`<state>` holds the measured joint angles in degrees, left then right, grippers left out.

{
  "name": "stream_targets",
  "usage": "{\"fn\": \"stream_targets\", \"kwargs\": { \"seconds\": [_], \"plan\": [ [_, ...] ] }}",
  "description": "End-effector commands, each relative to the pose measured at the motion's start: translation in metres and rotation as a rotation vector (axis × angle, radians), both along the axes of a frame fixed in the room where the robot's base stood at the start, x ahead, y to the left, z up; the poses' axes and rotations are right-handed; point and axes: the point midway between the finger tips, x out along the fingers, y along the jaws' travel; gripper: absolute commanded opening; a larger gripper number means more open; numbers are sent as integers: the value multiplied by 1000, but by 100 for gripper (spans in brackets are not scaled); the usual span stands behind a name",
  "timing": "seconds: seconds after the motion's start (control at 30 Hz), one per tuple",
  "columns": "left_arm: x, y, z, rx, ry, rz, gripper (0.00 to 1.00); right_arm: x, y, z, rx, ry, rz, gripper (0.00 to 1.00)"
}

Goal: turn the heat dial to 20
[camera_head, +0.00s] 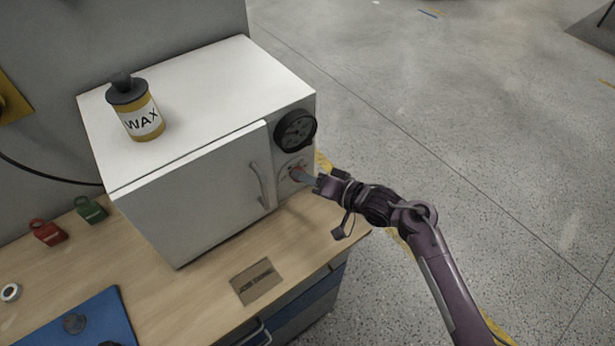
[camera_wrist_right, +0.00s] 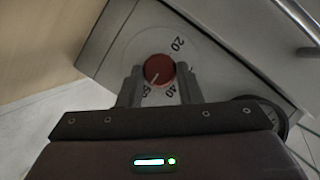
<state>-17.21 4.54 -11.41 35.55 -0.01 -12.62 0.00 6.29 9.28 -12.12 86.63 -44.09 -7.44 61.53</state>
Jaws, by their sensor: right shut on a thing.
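The red heat dial (camera_wrist_right: 158,69) sits on the grey front panel of the white oven (camera_wrist_right: 205,88). A pale pointer mark on it points down and slightly left in the right wrist view, toward a partly hidden number. The numbers 20 and 40 show around it. My right gripper (camera_wrist_right: 159,82) has one finger on each side of the dial and is shut on it. In the head view my right gripper (camera_head: 308,179) reaches the oven's control panel from the right and covers much of the dial. My left gripper is not in view.
A black gauge (camera_head: 295,131) sits above the dial, and the door handle (camera_head: 260,186) is left of it. A wax bottle (camera_head: 137,110) stands on the oven (camera_head: 210,95). A small sign (camera_head: 256,281) lies on the wooden bench (camera_head: 190,290). Open floor lies to the right.

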Motion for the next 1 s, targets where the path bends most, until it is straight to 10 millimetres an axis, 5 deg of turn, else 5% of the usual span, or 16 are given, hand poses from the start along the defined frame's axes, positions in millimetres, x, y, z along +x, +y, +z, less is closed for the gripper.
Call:
{"fn": "stream_targets", "kwargs": {
  "seconds": [0.37,1.0],
  "plan": [
    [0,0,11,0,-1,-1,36,-1,1,3,-128,-91,1,9],
    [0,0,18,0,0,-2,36,-5,6,3,-608,-440,1,9]
  ]
}}
